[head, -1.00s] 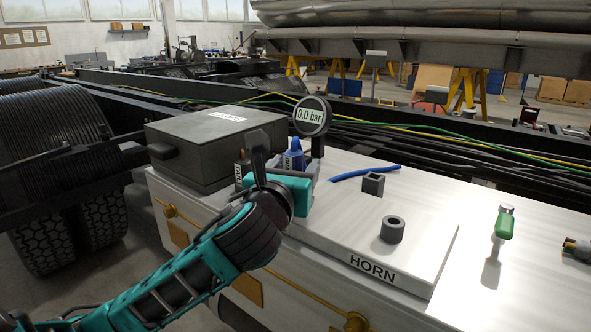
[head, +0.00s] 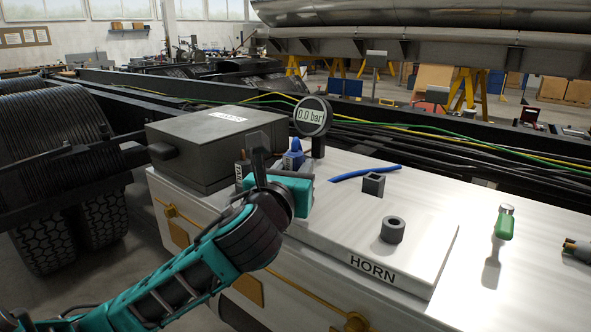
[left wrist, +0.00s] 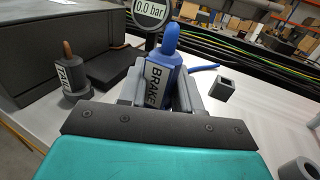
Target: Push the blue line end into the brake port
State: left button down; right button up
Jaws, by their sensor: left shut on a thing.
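The blue line end (head: 293,157) is a stubby upright blue piece with a narrow rounded tip. It also shows in the left wrist view (left wrist: 171,40). My left gripper (left wrist: 160,90) is shut on it, with a grey finger on each side. A white BRAKE label (left wrist: 155,84) shows between the fingers at its front. In the head view my left gripper (head: 291,174) is at the gauge's side of the bench top. The brake port's opening is hidden by the fingers and blue piece; I cannot tell how deep the end sits. My right gripper is not in view.
A gauge reading 0.0 bar (head: 312,117) stands close behind. A labelled grey fitting with a copper tip (left wrist: 73,75) and a dark box (head: 215,148) are at left. A blue hose (head: 365,173), square block (head: 373,184) and ring (head: 392,230) lie right.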

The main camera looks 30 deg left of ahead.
pick_arm(q)
jog(key=shift+f, duration=0.4)
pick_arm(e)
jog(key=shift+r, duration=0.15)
pick_arm(q)
jog(key=c, duration=1.1)
grip_release()
jog(key=o, duration=0.4)
jog(key=shift+r, duration=0.1)
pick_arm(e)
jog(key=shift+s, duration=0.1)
